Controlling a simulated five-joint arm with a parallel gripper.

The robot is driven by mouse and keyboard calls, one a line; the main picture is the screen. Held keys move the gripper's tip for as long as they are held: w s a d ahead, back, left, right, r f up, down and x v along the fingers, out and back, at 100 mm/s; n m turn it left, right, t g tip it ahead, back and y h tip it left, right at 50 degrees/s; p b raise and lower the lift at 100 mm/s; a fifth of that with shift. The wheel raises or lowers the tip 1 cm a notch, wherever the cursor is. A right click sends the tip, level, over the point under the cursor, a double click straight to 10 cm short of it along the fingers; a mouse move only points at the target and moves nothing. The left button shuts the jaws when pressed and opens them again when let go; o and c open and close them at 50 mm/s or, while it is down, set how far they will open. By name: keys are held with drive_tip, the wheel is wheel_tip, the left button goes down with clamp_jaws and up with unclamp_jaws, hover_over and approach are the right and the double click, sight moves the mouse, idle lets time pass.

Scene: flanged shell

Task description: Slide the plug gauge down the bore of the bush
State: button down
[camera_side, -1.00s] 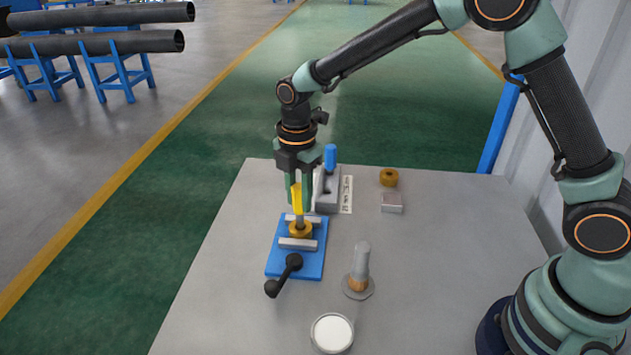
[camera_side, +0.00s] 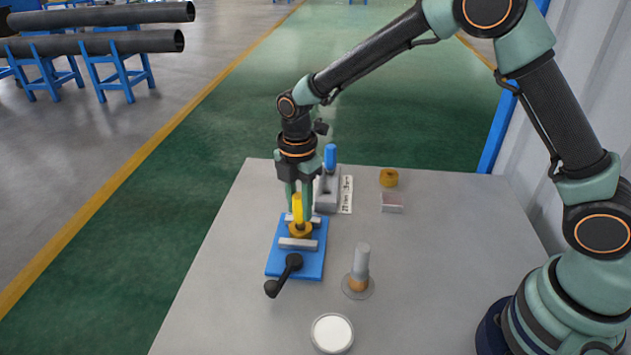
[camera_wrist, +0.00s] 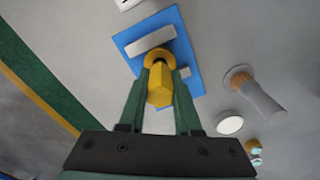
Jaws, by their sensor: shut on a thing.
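The plug gauge (camera_side: 298,206) has a yellow handle and stands upright over the brass bush (camera_side: 300,231). My gripper (camera_side: 299,214) is shut on the yellow handle. The bush sits between two grey jaws on a blue vice base (camera_side: 312,262). The handle's lower end is close above the bush top; the gauge's grey lower part is almost wholly out of sight, apparently inside the bore. In the wrist view the handle (camera_wrist: 160,92) lies between my fingers and hides part of the bush (camera_wrist: 157,56).
A black clamp lever (camera_side: 285,272) juts from the vice front. A grey block (camera_side: 328,192) with a blue-handled piece (camera_side: 330,157) stands behind. A brush (camera_side: 361,264) and a white dish (camera_side: 332,333) are in front at right. A brass ring (camera_side: 389,177) and small block (camera_side: 392,202) are farther back.

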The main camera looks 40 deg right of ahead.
drive_tip(key=shift+f, duration=0.2)
drive_tip(key=c, duration=0.5)
unclamp_jaws()
wheel_tip(320, 180, up, 12)
drive_tip(key=shift+f, duration=0.1)
drive_tip(key=shift+r, duration=0.2)
